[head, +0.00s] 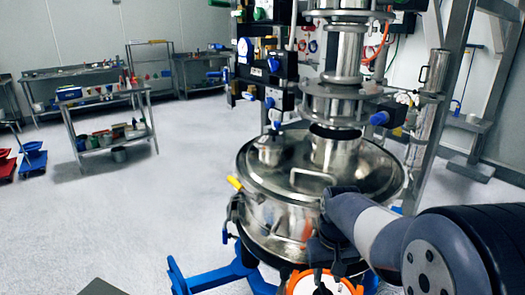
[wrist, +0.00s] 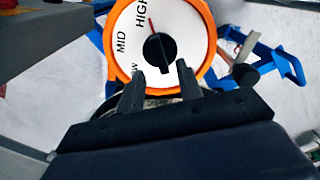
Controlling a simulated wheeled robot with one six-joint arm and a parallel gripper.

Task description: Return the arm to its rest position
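A round dial with an orange rim (head: 298,284) sits low on the front of the steel sifter (head: 275,215), partly cut off by the frame. In the wrist view its white face (wrist: 135,30) carries LOW, MID and HIGH, with LOW partly covered by my gripper. The black knob (wrist: 158,48) has a red mark at its upper end, near HIGH. My gripper (wrist: 161,76) is open, its two fingers apart in front of the dial's lower part. Nothing is held between them. In the head view my arm reaches in from the right; the fingers are hard to make out there.
Blue frame legs (head: 215,277) spread under the sifter and show beside the dial. A yellow-handled clamp (head: 235,183) sticks out at the sifter's left. A metal upright (head: 440,110) stands to the right. Open floor (head: 130,210) lies left, with a loaded cart (head: 105,95) farther back.

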